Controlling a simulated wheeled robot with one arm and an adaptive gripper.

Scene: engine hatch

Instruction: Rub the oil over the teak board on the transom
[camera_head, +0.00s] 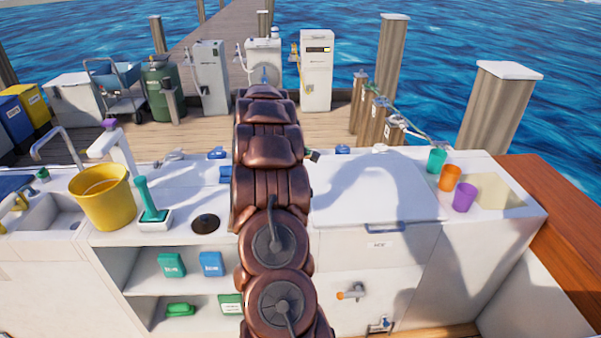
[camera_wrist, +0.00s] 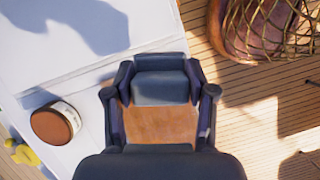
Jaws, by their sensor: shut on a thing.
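My gripper (camera_wrist: 160,118) shows in the wrist view, with dark blue fingers, pointing down. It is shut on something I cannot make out. A flat orange-brown wood-like patch (camera_wrist: 158,122) shows between the fingers; it looks like the teak board, but whether the fingers touch it is unclear. A round jar (camera_wrist: 56,122) with a brown top and a pale label stands on the white surface to the left. Whether it holds the oil is not clear. In the head view my arm fills the middle and hides what lies behind it; the gripper is not visible there.
A netted reddish-brown round thing (camera_wrist: 265,32) lies on deck planks at upper right. Along the counter stand a yellow bucket (camera_head: 102,200), a green-handled brush (camera_head: 150,205), and teal (camera_head: 437,161), orange (camera_head: 450,178) and purple (camera_head: 464,197) cups. The white lid (camera_head: 375,190) is clear.

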